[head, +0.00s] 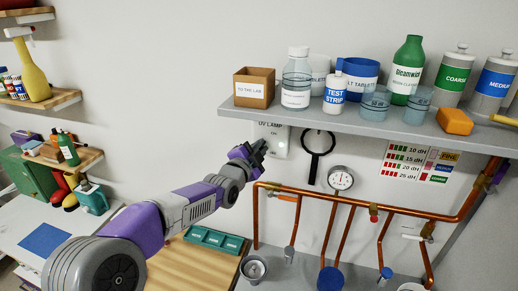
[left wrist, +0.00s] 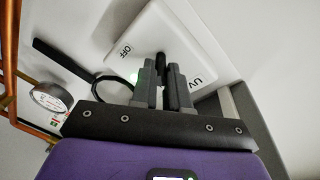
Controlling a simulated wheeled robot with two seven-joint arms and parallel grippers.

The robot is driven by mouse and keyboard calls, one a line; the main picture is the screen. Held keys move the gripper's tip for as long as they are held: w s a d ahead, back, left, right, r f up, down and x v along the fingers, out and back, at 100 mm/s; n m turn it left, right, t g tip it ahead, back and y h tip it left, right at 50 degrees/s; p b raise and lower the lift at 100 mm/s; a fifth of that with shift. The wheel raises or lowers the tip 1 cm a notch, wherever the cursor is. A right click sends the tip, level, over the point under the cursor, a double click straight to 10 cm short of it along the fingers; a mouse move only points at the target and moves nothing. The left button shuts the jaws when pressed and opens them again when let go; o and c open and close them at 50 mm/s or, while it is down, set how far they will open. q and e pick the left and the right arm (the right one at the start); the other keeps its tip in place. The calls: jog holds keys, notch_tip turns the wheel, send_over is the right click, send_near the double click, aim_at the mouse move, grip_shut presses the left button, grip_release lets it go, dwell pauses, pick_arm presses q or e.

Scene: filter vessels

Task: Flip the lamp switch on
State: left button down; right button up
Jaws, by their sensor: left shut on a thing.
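The white UV lamp switch plate (head: 279,131) is on the wall just below the shelf. It also shows in the left wrist view (left wrist: 185,28), tilted, with the words OFF and UV readable. A dark toggle lever (left wrist: 160,58) stands out from the plate. My left gripper (head: 258,148) is at the plate; its two fingers (left wrist: 164,75) are shut on the lever. The fingers hide part of the lever, so which way it points is hard to tell. A faint green glow shows on the plate beside the fingers. My right gripper is out of view.
The shelf (head: 350,124) with bottles and beakers overhangs the switch closely. A black magnifying glass (head: 312,166) hangs just right of the plate. A pressure gauge (head: 341,179) and copper pipes (head: 330,196) run below right. A green tray (head: 213,238) lies on the wooden board below.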

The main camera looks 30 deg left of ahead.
pick_arm(q)
jog(key=shift+r+g+p, duration=0.3)
jog(key=shift+r+p, duration=0.05)
jog(key=shift+r, duration=0.05)
jog(key=g+p, duration=0.1)
jog(key=r+g+p, duration=0.1)
jog(key=p, duration=0.1)
jog(key=g+p, duration=0.1)
jog(key=p, duration=0.1)
jog(key=shift+w+r+n+h, duration=0.25)
jog(key=shift+n+h, duration=0.05)
jog(key=shift+g+p, duration=0.3)
jog(key=shift+g, duration=0.2)
jog(key=shift+f, duration=0.1)
jog(key=shift+a, duration=0.1)
jog(key=c, duration=1.1)
grip_release()
